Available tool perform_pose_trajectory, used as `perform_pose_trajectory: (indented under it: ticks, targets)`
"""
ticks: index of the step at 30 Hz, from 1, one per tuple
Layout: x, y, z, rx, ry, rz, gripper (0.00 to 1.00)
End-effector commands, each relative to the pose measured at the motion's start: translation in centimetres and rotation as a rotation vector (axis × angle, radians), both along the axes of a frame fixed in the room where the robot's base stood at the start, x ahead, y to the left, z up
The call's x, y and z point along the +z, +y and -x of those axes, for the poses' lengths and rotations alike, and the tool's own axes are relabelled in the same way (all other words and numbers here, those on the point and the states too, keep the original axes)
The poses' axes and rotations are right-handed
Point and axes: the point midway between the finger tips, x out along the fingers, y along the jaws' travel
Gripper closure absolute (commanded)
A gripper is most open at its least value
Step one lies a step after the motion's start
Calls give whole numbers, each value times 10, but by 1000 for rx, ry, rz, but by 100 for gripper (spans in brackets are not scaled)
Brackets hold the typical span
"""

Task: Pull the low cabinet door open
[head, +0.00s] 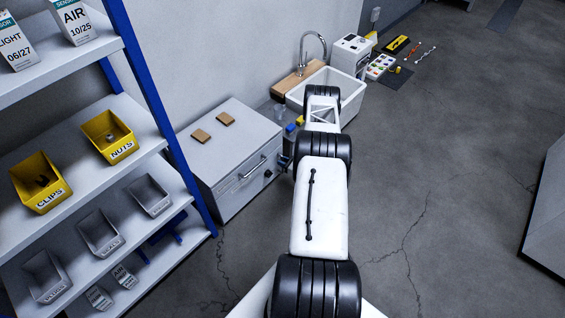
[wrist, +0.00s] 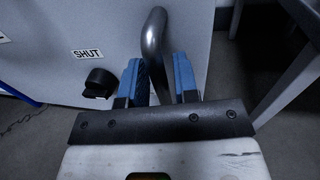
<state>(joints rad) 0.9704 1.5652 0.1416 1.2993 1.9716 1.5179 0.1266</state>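The low grey cabinet (head: 232,135) stands against the wall between the blue-framed shelf and the sink. Its front shows a metal bar handle (head: 252,167), and the door looks closed. In the wrist view the door (wrist: 60,30) carries a "SHUT" label (wrist: 88,54) and a black knob (wrist: 99,83). My gripper (head: 284,161) is beside the cabinet front, partly hidden by my arm. In the wrist view its blue fingers (wrist: 160,82) stand apart, with the curved metal handle (wrist: 152,36) between them. A gap shows beside the right finger; contact on the left is unclear.
Two brown squares (head: 213,127) lie on the cabinet top. The shelf (head: 150,85) with yellow bins is close at left. The white sink (head: 348,90) stands beyond the cabinet. A grey leg or frame (wrist: 288,82) is at right in the wrist view.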

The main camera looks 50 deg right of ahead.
Motion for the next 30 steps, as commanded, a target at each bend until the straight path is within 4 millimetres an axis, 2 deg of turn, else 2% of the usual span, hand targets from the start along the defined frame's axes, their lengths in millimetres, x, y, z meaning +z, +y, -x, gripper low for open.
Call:
perform_pose_trajectory:
  ticks: [1, 5, 14, 20, 26, 30]
  targets:
    - [0, 0, 0, 0, 0, 0, 80]
    - [0, 0, 0, 0, 0, 0, 100]
    - [0, 0, 1, -1, 0, 0, 100]
    - [0, 1, 8, -17, 0, 0, 100]
    - [0, 4, 30, -64, 1, -2, 100]
    - [0, 8, 54, -118, 2, -2, 100]
